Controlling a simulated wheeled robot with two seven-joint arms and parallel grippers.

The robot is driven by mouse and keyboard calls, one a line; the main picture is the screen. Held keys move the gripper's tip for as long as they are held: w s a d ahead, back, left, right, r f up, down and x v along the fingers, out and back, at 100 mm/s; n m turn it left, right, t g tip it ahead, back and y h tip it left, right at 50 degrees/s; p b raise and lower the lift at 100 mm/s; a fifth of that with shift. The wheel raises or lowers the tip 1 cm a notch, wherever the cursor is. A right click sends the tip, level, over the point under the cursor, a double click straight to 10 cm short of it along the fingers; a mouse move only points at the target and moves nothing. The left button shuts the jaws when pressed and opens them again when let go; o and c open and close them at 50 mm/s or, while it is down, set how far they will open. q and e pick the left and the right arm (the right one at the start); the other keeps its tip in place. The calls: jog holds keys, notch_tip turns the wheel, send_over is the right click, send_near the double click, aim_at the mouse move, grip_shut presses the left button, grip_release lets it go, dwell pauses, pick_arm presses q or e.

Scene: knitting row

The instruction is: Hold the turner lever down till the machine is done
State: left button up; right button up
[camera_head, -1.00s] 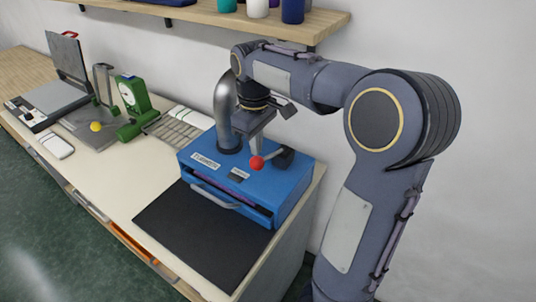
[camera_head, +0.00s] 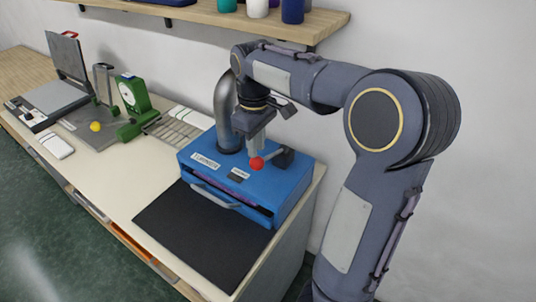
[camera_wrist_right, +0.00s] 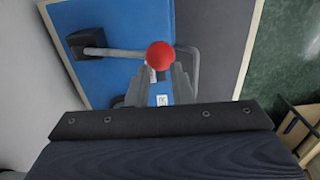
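The blue machine (camera_head: 290,192) stands on the bench with a front handle, a dark front slot and a grey upright pipe. Its lever has a red ball (camera_head: 256,164) on an arm from a black pivot (camera_head: 285,156). My right gripper (camera_head: 258,152) points down just above and behind the ball. In the right wrist view, the red ball (camera_wrist_right: 160,55) is just beyond the fingertips, with a narrow gap between the fingers where blue shows. The gripper holds nothing that I can see; contact with the ball is unclear. My left gripper is not in view.
A black mat (camera_head: 205,238) lies in front of the machine. To the left are a green dial scale (camera_head: 134,97), a yellow ball (camera_head: 95,126), a grey-lidded device (camera_head: 68,58) and a white box (camera_head: 57,146). A shelf with cups (camera_head: 320,22) hangs above.

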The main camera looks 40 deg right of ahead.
aim_at(256, 166)
jog(key=shift+f, duration=0.1)
jog(key=shift+f+b, duration=1.35)
jog(key=shift+f, duration=0.65)
jog(key=shift+s+a+f+b, duration=0.15)
jog(key=shift+f+b, duration=0.4)
jog(key=shift+f, duration=0.3)
jog(key=shift+w+a+f+b, duration=0.1)
jog(key=shift+f+b, duration=0.45)
jog(key=shift+f, duration=0.25)
jog(key=shift+r, duration=0.15)
dwell(0.4)
notch_tip(256, 166, up, 13)
jog(key=p, duration=1.2)
jog(key=shift+s, duration=0.1)
dwell(0.3)
